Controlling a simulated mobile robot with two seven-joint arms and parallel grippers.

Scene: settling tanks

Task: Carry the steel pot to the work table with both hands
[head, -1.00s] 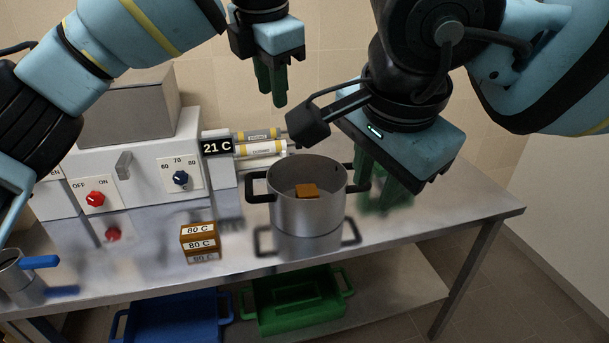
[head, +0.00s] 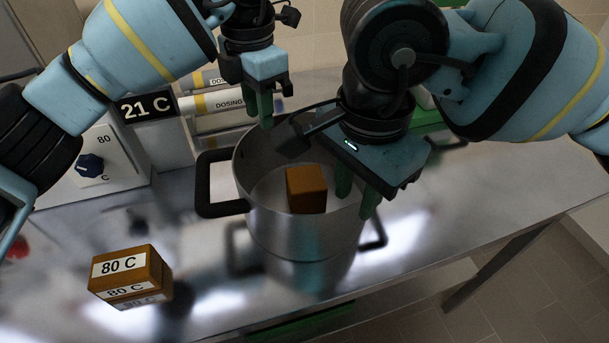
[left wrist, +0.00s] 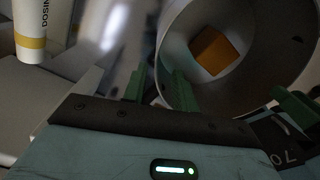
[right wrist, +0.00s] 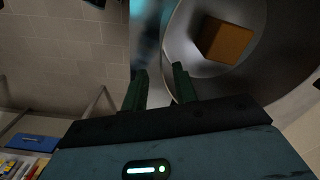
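The steel pot (head: 285,222) stands upright on a shiny steel bench (head: 200,230), with a brown block (head: 307,190) inside. Contact is unclear. I cannot tell whether this bench is the work table.
A brown block labelled 80 C (head: 130,272) sits left of the pot. Behind are a 21 C display (head: 147,108), dosing cylinders (head: 220,104) and a knob panel (head: 95,165). A green container (head: 430,118) is behind my right gripper. The bench is clear at right.

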